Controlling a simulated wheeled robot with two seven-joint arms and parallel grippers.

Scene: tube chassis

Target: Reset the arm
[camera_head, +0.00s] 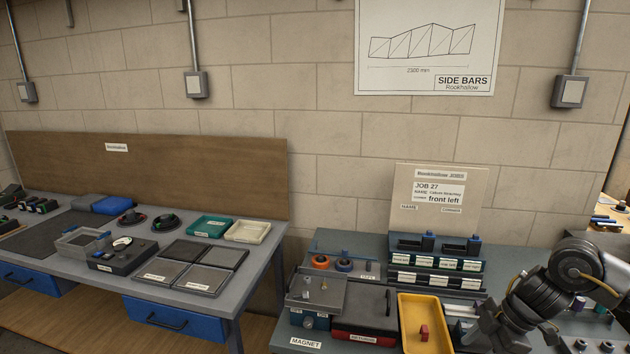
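My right arm comes in from the right edge, dark grey, bent at a large round joint. Its lower end, with my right gripper (484,328), points down and left over the grey bench, just right of the yellow tray. Its fingers are dark and too unclear to tell whether they are open or shut. My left arm and gripper are not in view. The yellow tray (408,308) lies on the bench with a small red piece (424,332) in it.
The right bench carries a dark case (364,311), a grey box (318,293), labelled racks (436,264) and a job board (437,195). A second bench (253,259) at left holds trays and tools, with a gap between the benches. Small parts lie beneath and right of my arm.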

